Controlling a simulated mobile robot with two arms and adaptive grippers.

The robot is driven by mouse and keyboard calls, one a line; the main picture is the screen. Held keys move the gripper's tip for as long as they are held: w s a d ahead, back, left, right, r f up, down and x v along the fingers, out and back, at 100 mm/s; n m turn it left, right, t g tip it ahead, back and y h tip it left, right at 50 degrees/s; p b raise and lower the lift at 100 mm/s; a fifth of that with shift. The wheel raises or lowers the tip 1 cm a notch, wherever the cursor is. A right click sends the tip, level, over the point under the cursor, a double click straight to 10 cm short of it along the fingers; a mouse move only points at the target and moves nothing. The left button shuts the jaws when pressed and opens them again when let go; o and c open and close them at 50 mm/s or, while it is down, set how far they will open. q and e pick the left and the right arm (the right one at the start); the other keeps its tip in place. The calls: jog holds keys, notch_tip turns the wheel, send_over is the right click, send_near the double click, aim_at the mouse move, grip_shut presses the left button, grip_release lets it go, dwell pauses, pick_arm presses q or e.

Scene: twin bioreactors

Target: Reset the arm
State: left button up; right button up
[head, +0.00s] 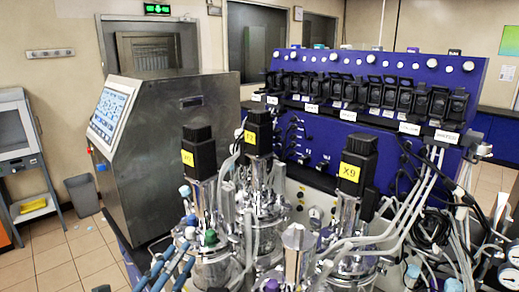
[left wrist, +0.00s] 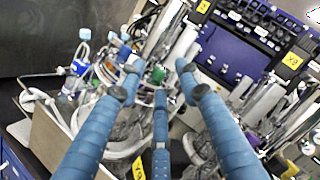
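My left gripper (head: 167,262) shows at the bottom of the head view as blue fingers, left of the glass vessels. In the left wrist view its blue fingers (left wrist: 158,85) are spread apart with nothing held between them. Beyond them is a blurred tangle of tubes and vessel tops; the exact gap to these cannot be told. My right gripper is in neither view.
Bioreactor vessels (head: 268,230) with black motors, one labelled X9 (head: 349,172), stand close by amid loose tubes (head: 400,225). A steel cabinet with a screen (head: 112,112) is at left. A purple pump rack (head: 380,68) stands behind. Tiled floor (head: 60,255) at far left is mostly free.

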pick_arm(q)
jog(key=s+a+f+n+g+y, duration=0.4)
jog(key=f+n, duration=0.5)
jog(key=f, duration=0.1)
jog(key=s+a+f+n+g+y, duration=0.4)
jog(key=s+f+n, duration=0.1)
jog(key=f+n, duration=0.4)
jog(key=s+d+f+n+g+h, duration=0.1)
jog(key=s+d+f+n+g, duration=0.15)
jog(key=s, duration=0.35)
jog(key=s+d+f+n+g+h, duration=0.1)
jog(key=s+f+n+g, duration=0.1)
jog(key=s+f+g, duration=0.3)
jog(key=s+d+f+n+h, duration=0.1)
jog(key=s+d+f+n, duration=0.15)
jog(key=s, duration=0.45)
notch_tip(320, 180, down, 31)
jog(key=g+b, duration=0.1)
jog(key=b, duration=0.6)
jog(key=s+a+f+b, duration=0.1)
jog(key=s+f+b, duration=0.2)
jog(key=s+f, duration=0.6)
jog(key=s+a+f+g+b, duration=0.1)
jog(key=s+f+b, duration=0.3)
jog(key=s+f, duration=0.5)
notch_tip(320, 180, down, 8)
jog(key=shift+s+a+f+y, duration=0.15)
jog(key=shift+a+y, duration=0.25)
jog(key=shift+a, duration=0.4)
